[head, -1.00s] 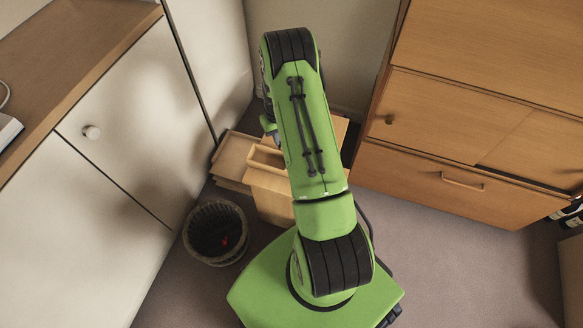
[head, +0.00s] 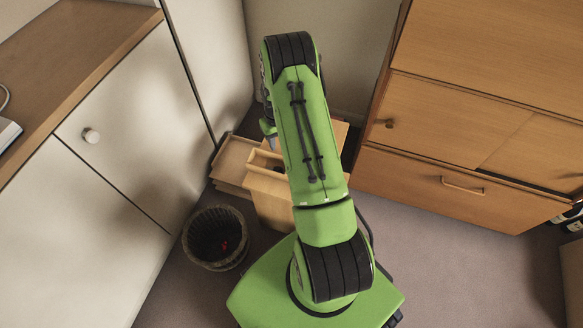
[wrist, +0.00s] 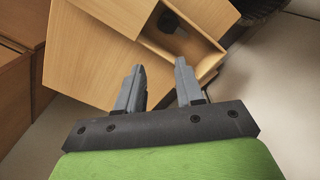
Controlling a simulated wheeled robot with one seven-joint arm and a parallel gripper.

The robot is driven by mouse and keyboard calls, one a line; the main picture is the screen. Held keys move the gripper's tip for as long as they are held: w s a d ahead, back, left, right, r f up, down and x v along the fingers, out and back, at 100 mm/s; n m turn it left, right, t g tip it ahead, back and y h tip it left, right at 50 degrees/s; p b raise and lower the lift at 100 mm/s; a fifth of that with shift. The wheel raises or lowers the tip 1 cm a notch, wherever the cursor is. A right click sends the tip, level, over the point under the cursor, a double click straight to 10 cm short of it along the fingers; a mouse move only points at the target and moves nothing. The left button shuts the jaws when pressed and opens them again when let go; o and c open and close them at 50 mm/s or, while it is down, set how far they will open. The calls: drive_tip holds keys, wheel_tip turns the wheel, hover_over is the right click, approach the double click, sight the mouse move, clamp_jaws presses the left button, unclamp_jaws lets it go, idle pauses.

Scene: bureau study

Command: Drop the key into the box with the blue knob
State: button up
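My gripper (wrist: 160,66) is open in the wrist view, with nothing between its two grey fingers. Beyond the fingertips is a wooden box or drawer with an open top (wrist: 207,66). A small dark object (wrist: 172,22) lies inside it, too dim for me to be sure it is the key. The head view shows the same open wooden box (head: 256,175) partly behind my arm, with a dark spot (head: 281,168) in its opening. My gripper's fingers (head: 272,143) are just above that opening, mostly hidden by my arm. No blue knob shows.
A dark wicker basket (head: 216,238) with something red inside stands left of the wooden box. White cabinets (head: 120,125) with a wooden top stand on the left. A wooden cabinet (head: 450,135) stands on the right. The floor (head: 470,270) at the front right is clear.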

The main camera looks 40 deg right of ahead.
wheel_tip(320, 180, up, 14)
drive_tip(key=p, duration=0.4)
drive_tip(key=shift+f, duration=0.1)
drive_tip(key=s+a+r+n+t, duration=0.1)
drive_tip(key=s+a+r, duration=0.4)
drive_tip(key=r, duration=0.5)
drive_tip(key=s+a+r+n+t, duration=0.1)
drive_tip(key=s+a+r+t, duration=0.1)
drive_tip(key=a+r, duration=0.7)
drive_tip(key=s+a+r+n+t+p, duration=0.1)
drive_tip(key=s+a+r, duration=0.2)
drive_tip(key=s, duration=0.5)
drive_tip(key=s+a+r+t, duration=0.2)
drive_tip(key=s+a+r, duration=0.1)
drive_tip(key=s, duration=0.6)
wheel_tip(320, 180, up, 12)
drive_tip(key=p, duration=1.1)
drive_tip(key=shift+w+p, duration=0.35)
